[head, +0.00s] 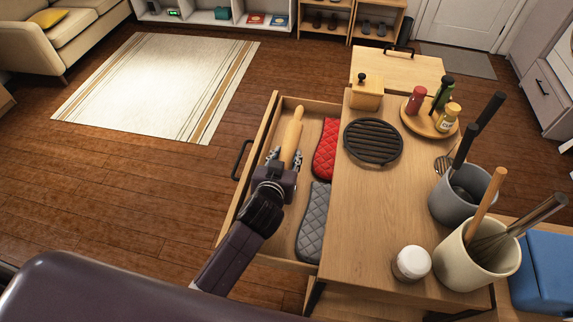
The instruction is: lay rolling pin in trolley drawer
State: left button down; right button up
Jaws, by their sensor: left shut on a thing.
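The wooden rolling pin (292,133) is in the head view, over the left part of the open trolley drawer (272,114). My left gripper (285,160) is shut on its near end, and the pin points away from me. I cannot tell whether the pin touches the drawer floor. The drawer is pulled out to the left of the trolley (340,250), with a dark handle on its front. A red oven mitt (326,150) and a grey oven mitt (312,222) lie along the drawer's right side. My right gripper is not in view.
The trolley top holds a black round trivet (373,141), a wooden box (366,95), a round tray of bottles (420,121), a grey utensil pot (456,206), a cream utensil pot (470,262) and a white jar (411,263). Open floor lies left of the drawer.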

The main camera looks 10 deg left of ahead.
pick_arm(q)
jog(key=shift+f, duration=1.9)
jog(key=shift+f, duration=0.15)
jog(key=c, duration=1.4)
grip_release()
jog(key=shift+f, duration=0.1)
jog(key=shift+s+r, duration=0.15)
jog(key=shift+r, duration=0.05)
jog(key=b+v, duration=0.1)
jog(key=v, duration=1)
jog(key=shift+s+r, duration=0.2)
jog(key=shift+s, duration=0.15)
